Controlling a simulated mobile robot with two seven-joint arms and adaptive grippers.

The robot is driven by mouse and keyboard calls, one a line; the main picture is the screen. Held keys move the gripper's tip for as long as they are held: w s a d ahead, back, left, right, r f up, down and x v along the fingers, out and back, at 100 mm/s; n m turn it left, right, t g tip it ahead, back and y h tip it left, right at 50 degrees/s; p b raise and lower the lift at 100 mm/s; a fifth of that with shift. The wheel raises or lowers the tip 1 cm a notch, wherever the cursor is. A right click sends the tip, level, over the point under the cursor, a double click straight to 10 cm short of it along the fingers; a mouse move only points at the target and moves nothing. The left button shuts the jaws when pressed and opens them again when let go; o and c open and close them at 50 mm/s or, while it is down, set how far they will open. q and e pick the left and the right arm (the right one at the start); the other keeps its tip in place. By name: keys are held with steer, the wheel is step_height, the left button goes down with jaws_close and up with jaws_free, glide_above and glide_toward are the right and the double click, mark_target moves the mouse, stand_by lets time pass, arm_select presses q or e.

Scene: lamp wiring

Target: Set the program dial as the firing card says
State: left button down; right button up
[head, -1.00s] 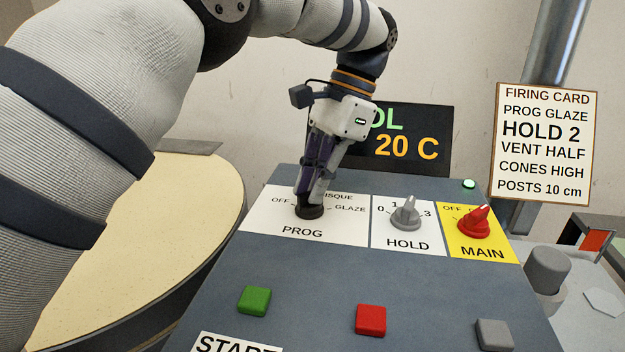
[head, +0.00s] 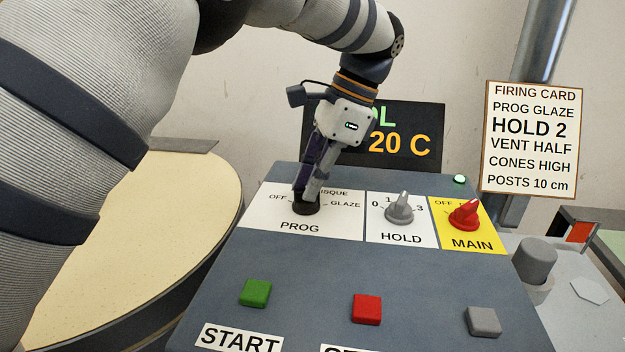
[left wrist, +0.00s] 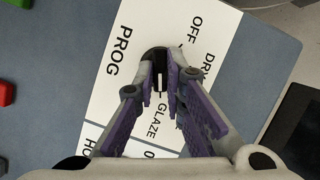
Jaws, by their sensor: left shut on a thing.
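The black program dial (head: 306,207) sits on the white PROG panel (head: 262,226), with OFF at its left and GLAZE at its right. My left gripper (head: 308,194) reaches down from above and is shut on the dial's knob. In the left wrist view the dial (left wrist: 152,54) is partly hidden by my fingers. A pale line shows between the fingertips on the GLAZE side; I cannot tell surely whether it is the knob's pointer. The firing card (head: 532,140) at the right reads PROG GLAZE and HOLD 2. My right gripper is out of view.
The grey HOLD knob (head: 399,210) and red MAIN knob (head: 465,215) stand to the right of the dial. Green (head: 255,293), red (head: 367,309) and grey (head: 484,321) buttons lie nearer. A display (head: 412,145) reading 20 C stands behind, partly covered by my arm.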

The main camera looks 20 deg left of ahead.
arm_select(q)
steer(key=shift+s+f, duration=0.15)
steer(key=shift+f, duration=0.4)
steer(key=c, duration=1.7)
jaws_free()
steer(key=shift+o, duration=0.2)
steer(key=shift+r, duration=0.1)
steer(key=v, duration=0.7)
steer(key=shift+w+r, duration=0.25)
steer(key=shift+r, duration=0.05)
